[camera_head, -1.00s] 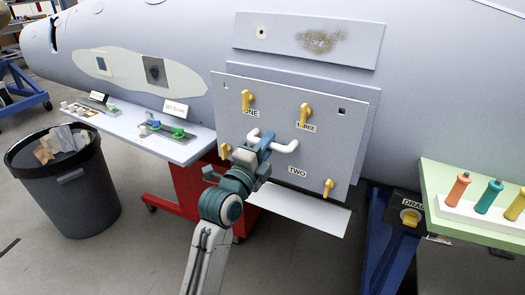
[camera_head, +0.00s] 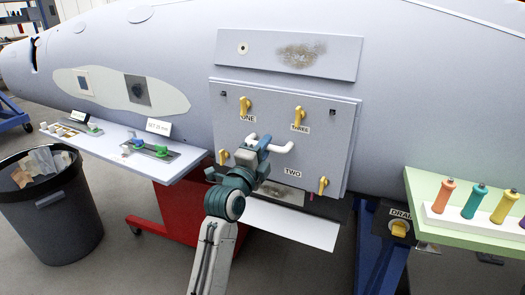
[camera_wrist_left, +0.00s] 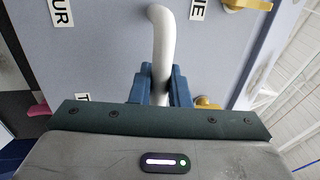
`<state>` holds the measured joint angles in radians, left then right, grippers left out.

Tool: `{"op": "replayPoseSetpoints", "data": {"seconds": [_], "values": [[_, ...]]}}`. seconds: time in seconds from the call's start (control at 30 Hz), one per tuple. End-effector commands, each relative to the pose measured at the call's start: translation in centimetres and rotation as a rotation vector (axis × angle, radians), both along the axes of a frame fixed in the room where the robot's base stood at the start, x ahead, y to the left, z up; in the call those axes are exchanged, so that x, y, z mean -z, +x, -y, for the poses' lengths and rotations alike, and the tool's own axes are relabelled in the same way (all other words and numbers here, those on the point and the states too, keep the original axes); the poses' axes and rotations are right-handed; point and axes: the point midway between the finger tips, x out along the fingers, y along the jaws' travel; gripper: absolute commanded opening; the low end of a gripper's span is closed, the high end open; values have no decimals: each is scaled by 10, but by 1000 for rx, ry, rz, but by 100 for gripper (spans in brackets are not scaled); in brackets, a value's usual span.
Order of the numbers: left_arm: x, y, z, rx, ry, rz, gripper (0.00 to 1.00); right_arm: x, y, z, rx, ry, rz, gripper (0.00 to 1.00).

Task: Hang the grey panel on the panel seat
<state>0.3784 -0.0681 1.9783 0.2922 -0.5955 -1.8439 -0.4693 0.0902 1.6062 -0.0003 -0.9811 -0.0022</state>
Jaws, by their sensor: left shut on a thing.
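The grey panel (camera_head: 325,150) stands upright against the fuselage side, with yellow latches near its corners and labels ONE, TWO and THREE. My left gripper (camera_head: 264,146) is shut on the white bent handle (camera_head: 284,147) at the panel's middle. In the left wrist view, the blue fingers (camera_wrist_left: 160,86) close around the white handle (camera_wrist_left: 162,40). The panel seat (camera_head: 353,135) shows only as a thin edge behind the panel's right side; the panel hides most of it. I cannot tell whether the panel touches the seat. My right gripper is not in view.
A white shelf (camera_head: 290,224) juts out below the panel. A red cart (camera_head: 183,212) and a black bin (camera_head: 65,215) stand left. A green-topped bench (camera_head: 430,236) with coloured bottles is at right. A stained plate (camera_head: 340,60) sits above the panel.

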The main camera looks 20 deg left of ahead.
Motion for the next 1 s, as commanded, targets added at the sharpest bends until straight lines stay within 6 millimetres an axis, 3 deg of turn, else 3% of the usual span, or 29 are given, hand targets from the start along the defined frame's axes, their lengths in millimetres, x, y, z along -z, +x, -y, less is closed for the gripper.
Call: {"op": "replayPoseSetpoints", "data": {"seconds": [0.53,1.0], "values": [[-2,0,0,0,-1,5,0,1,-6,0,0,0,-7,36],[-2,2,0,0,-1,5,0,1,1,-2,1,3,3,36]]}}
